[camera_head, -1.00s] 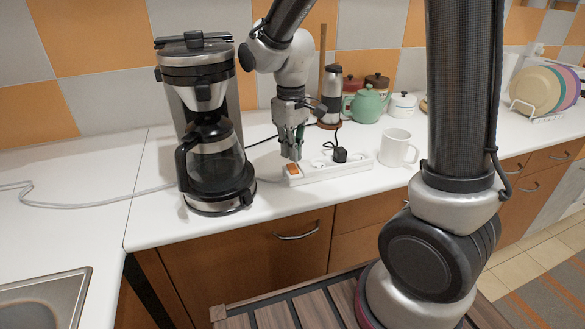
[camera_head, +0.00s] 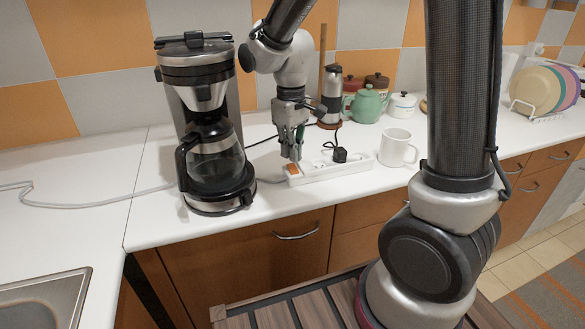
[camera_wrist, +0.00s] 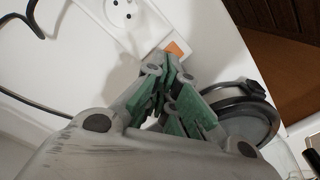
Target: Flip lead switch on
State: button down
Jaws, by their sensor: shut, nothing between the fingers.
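A white power strip (camera_head: 325,169) lies on the counter to the right of the coffee maker. Its orange switch (camera_head: 294,169) is at the strip's left end, and it also shows in the wrist view (camera_wrist: 174,48). A black plug (camera_head: 340,154) sits in one of the strip's sockets. My gripper (camera_head: 292,157) points down just above the switch end, fingers shut and empty. In the wrist view the green-padded fingertips (camera_wrist: 172,62) are just beside the switch; I cannot tell whether they touch it. Which way the switch is tilted is not clear.
The coffee maker (camera_head: 203,125) with its glass carafe stands close to the left of my gripper. A white mug (camera_head: 397,148) is at the strip's right end. The counter at far left is mostly clear.

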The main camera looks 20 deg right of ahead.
aim_at(291, 165)
jog(key=shift+f, duration=1.1)
dwell(0.4)
jog(key=shift+r, duration=3.5)
jog(key=s, duration=0.1)
jog(key=s+d, duration=0.1)
jog(key=s, duration=0.1)
jog(key=shift+s+d+f+m+g, duration=0.15)
jog(key=shift+d+f+m+g, duration=0.15)
jog(key=shift+f+m, duration=0.1)
jog(key=s+d+r+m+t, duration=0.2)
jog(key=s+d+r, duration=0.2)
jog(key=s+d, duration=0.2)
jog(key=s+d+r+m+t, duration=0.3)
jog(key=s+d+r, duration=0.2)
jog(key=s+d, duration=0.2)
jog(key=s, duration=0.2)
jog(key=shift+s+d+r, duration=0.15)
jog(key=shift+s+r, duration=0.1)
jog(key=shift+s, duration=0.1)
